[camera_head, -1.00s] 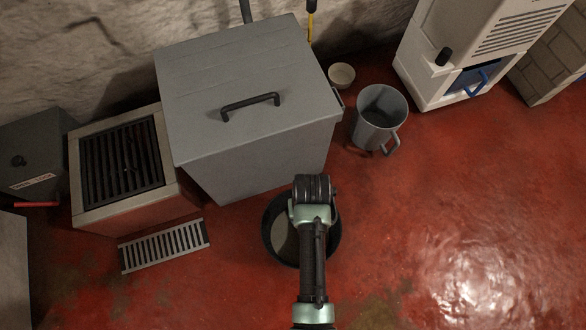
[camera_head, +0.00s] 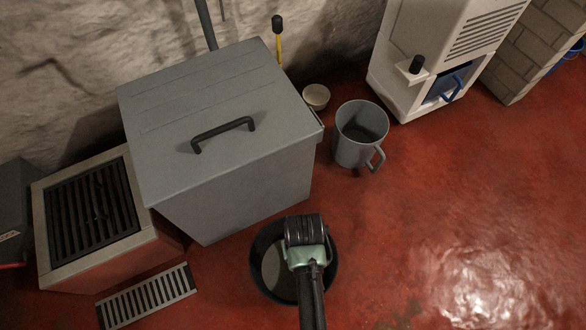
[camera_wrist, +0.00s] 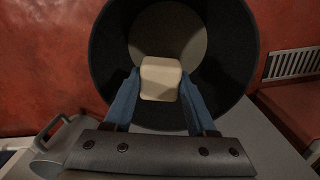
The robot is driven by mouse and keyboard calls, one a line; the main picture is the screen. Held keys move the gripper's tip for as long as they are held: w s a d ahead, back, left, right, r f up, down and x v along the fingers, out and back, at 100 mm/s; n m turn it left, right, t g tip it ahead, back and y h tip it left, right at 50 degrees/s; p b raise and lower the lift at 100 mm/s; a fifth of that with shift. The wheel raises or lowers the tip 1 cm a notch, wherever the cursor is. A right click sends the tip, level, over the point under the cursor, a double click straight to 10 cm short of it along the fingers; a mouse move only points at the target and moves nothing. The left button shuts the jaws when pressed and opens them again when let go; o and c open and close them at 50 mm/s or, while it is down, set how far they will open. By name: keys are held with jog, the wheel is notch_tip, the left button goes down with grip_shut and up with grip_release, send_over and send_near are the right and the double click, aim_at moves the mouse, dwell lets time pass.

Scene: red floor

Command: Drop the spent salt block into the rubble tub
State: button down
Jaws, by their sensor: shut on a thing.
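The salt block is a small cream-coloured block (camera_wrist: 160,76) with rounded edges. It sits between the two blue fingers of my gripper (camera_wrist: 160,88), which is shut on it. The rubble tub is a round black tub (camera_head: 257,272) with a grey bottom, on the red floor in front of the grey chest. In the wrist view the tub (camera_wrist: 109,55) opens up behind the block, so the block is in line with its mouth. How high the block is over the rim I cannot tell. In the head view my wrist hides the fingers and the block.
A large grey lidded chest (camera_head: 270,185) stands close behind the tub. A floor grate (camera_head: 147,297) and a grill-topped box (camera_head: 50,268) are to the left. A grey jug (camera_head: 352,146) and a small bowl (camera_head: 316,96) stand to the right of the chest. The right floor is clear.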

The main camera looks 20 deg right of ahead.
jog(key=shift+c, duration=0.6)
grip_release()
notch_tip(320, 180, up, 13)
jog(key=p, duration=0.9)
